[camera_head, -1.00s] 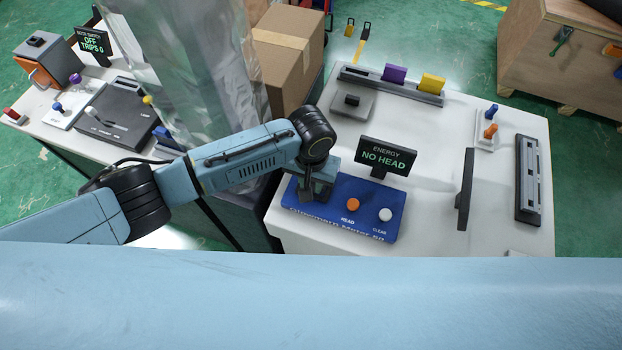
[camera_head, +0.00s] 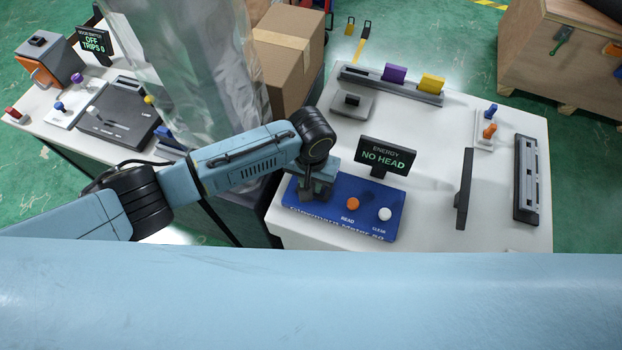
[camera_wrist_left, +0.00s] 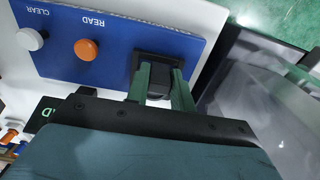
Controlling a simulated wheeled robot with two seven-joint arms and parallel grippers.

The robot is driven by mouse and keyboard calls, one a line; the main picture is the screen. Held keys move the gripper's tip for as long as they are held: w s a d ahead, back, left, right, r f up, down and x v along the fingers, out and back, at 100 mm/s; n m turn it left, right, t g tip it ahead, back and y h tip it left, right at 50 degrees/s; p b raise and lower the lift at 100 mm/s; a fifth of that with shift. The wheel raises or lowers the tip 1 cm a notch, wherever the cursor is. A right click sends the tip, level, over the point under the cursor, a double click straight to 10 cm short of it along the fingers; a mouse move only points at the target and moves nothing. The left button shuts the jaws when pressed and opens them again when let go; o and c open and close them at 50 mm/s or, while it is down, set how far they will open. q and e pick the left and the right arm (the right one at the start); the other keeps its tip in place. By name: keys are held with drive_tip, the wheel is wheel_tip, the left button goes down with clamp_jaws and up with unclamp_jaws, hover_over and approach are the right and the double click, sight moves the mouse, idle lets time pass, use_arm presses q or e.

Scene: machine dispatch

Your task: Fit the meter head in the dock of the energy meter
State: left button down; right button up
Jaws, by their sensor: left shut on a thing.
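The energy meter (camera_head: 333,222) is a blue panel with an orange READ button (camera_head: 352,204) and a white CLEAR button (camera_head: 385,214). Its sign (camera_head: 386,157) reads "ENERGY NO HEAD". My left gripper (camera_head: 312,196) is over the left end of the panel. In the left wrist view its green fingers (camera_wrist_left: 160,85) are shut on the dark meter head (camera_wrist_left: 159,91). The head is at the dark square dock (camera_wrist_left: 158,62) on the panel. I cannot tell whether it is seated. My right gripper is not in view.
A rack (camera_head: 390,86) with a purple block (camera_head: 395,73) and a yellow block (camera_head: 432,84) is at the table's back. A dark upright panel (camera_head: 465,189) stands right of the meter. A clear plastic-wrapped column (camera_head: 183,75) rises beside my left arm.

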use_arm(q)
drive_tip(key=shift+f+b, duration=0.75)
drive_tip(key=shift+f, duration=0.5)
drive_tip(key=c, duration=1.1)
unclamp_jaws()
drive_tip(key=shift+r, duration=0.1)
wheel_tip(320, 180, up, 13)
drive_tip(key=shift+r, duration=0.15)
